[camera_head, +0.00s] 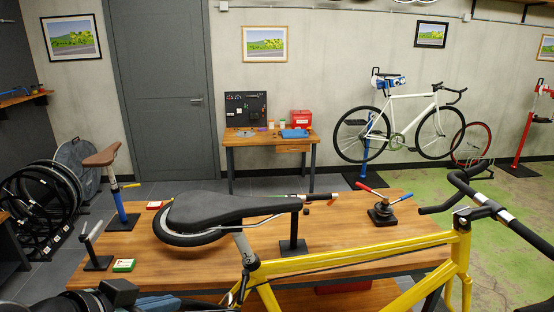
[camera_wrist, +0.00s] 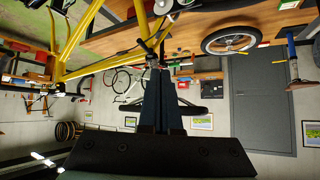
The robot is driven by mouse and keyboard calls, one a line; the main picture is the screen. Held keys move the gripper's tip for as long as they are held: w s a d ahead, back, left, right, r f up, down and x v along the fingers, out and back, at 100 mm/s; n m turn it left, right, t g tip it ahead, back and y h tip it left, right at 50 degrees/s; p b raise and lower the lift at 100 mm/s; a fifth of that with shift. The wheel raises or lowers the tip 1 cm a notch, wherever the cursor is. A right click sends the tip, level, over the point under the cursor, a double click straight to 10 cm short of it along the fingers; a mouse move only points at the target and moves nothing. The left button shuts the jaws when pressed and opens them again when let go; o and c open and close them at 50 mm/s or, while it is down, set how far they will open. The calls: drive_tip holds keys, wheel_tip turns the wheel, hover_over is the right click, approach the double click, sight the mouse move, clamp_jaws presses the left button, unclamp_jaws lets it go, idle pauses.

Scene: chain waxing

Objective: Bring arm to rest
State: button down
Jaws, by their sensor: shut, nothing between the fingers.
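My gripper (camera_wrist: 161,74) shows in the wrist view, its two dark fingers side by side and shut with nothing between them. The wrist view is upside down. My gripper points into the room, with the yellow bike frame (camera_wrist: 68,48) on the left of that view and the wooden table (camera_wrist: 190,40) along the top. In the head view the yellow bike frame (camera_head: 350,256) stands in front of the table (camera_head: 222,263). A dark shape at the lower left of the head view may be part of my arm; I cannot tell.
The bike's black saddle (camera_head: 235,208) and handlebar (camera_head: 487,203) stick up in front. Stands, a wheel and small tools crowd the table. A workbench (camera_head: 260,139) and a white bike (camera_head: 408,113) stand at the back wall.

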drive_tip(key=w+d+r+n+t+y+b, duration=0.1)
drive_tip(key=w+d+r+t+y, duration=0.2)
drive_tip(key=r, duration=0.5)
drive_tip(key=w+d+r+n+t+b, duration=0.1)
drive_tip(key=w+d+r+t, duration=0.4)
drive_tip(key=r, duration=0.3)
drive_tip(key=s+d+r+n+t, duration=0.1)
drive_tip(key=s+d+r+t, duration=0.2)
drive_tip(key=s+r, duration=0.2)
drive_tip(key=s+d+r+n+t+b, duration=0.1)
drive_tip(key=s+d+r+t, duration=0.2)
drive_tip(key=s+r, duration=0.2)
drive_tip(key=s+d+r+t, duration=0.3)
drive_tip(key=s+r+t, duration=0.1)
drive_tip(key=r, duration=0.4)
drive_tip(key=shift+s+d+r+n+y, duration=0.3)
drive_tip(key=shift+s+r+n, duration=0.1)
drive_tip(key=shift+s, duration=0.25)
drive_tip(key=shift+w+f, duration=0.1)
drive_tip(key=shift+a, duration=0.1)
